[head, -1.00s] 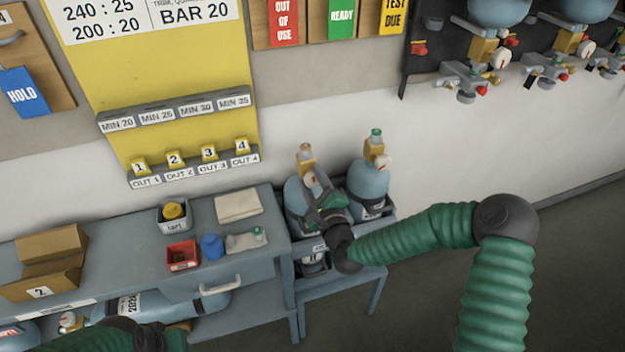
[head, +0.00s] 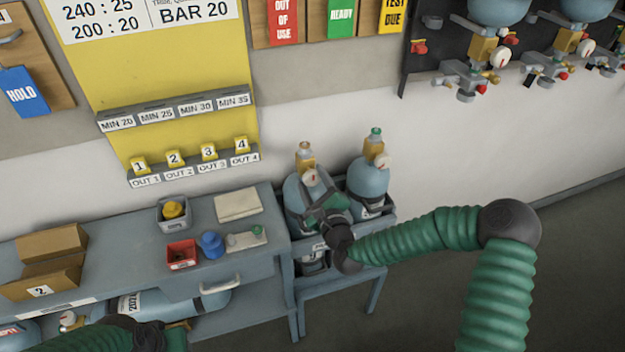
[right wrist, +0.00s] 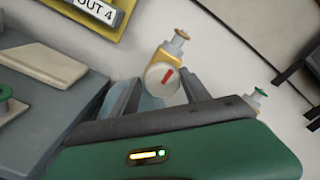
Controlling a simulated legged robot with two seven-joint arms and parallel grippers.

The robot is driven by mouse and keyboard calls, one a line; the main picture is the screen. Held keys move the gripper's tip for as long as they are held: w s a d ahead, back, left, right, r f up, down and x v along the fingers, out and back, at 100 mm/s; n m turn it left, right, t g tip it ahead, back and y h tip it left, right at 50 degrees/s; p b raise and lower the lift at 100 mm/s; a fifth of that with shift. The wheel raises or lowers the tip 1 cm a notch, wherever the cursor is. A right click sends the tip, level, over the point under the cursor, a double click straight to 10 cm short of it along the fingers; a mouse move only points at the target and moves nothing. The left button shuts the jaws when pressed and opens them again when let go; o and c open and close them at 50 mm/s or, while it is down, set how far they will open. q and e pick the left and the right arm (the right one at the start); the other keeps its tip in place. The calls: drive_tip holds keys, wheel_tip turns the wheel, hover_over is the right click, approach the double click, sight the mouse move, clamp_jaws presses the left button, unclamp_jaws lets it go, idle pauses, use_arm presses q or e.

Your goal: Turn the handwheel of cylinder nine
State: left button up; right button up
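Two blue cylinders stand upright in a grey rack. The left cylinder (head: 295,198) has a brass valve (head: 306,163) with a tan handwheel (head: 304,147) and a round gauge; the right cylinder (head: 368,178) has a green handwheel (head: 376,133). I cannot read a nine on either. My right gripper (head: 322,197) is in front of the left cylinder, below its valve. In the right wrist view the fingers are open (right wrist: 162,88), with the gauge (right wrist: 162,78) and tan handwheel (right wrist: 181,36) beyond them; nothing is held. My left arm shows at the bottom left; its fingers are not clear.
A grey bench (head: 140,240) left of the rack holds a red tray (head: 182,255), a blue cap (head: 212,246), a grey bin (head: 173,216) and a cardboard box (head: 45,285). Another cylinder lies below. The floor right of the rack is clear.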

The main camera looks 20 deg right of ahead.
drive_tip(key=shift+o, duration=0.9)
drive_tip(key=shift+w+d, duration=0.1)
drive_tip(key=shift+w, duration=0.1)
drive_tip(key=shift+r, duration=0.1)
drive_tip(key=shift+s, duration=0.1)
drive_tip(key=shift+s+r, duration=0.1)
drive_tip(key=shift+s, duration=0.1)
drive_tip(key=s+p, duration=0.7)
drive_tip(key=s, duration=0.9)
drive_tip(key=shift+s+d+p, duration=0.2)
drive_tip(key=shift+d+p, duration=0.1)
drive_tip(key=shift+p, duration=0.1)
